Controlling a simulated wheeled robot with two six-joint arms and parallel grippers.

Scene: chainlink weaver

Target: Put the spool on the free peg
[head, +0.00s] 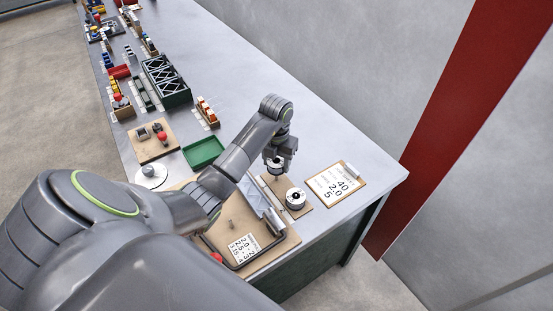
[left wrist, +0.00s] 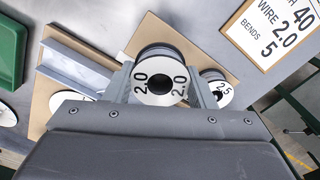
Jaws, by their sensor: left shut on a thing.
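My left gripper (head: 279,157) is shut on a spool (head: 274,167) with a white face and dark rim. In the left wrist view the held spool (left wrist: 147,95) is marked 2.0 and sits between the two fingers, its centre hole facing the camera. It is over the back part of a small brown board (head: 301,211). A short stub, seemingly the free peg, shows just under it; I cannot tell whether they touch. A second spool (head: 296,199), marked 2.5 in the left wrist view (left wrist: 224,94), sits on the same board beside it. My right gripper is out of view.
A clipboard card (head: 338,186) reading 40, 2.0, 5 lies right of the board. A larger wooden board with a bent dark bar and a label card (head: 243,249) lies at the front. A green tray (head: 203,153) stands to the left. The table's right edge is close.

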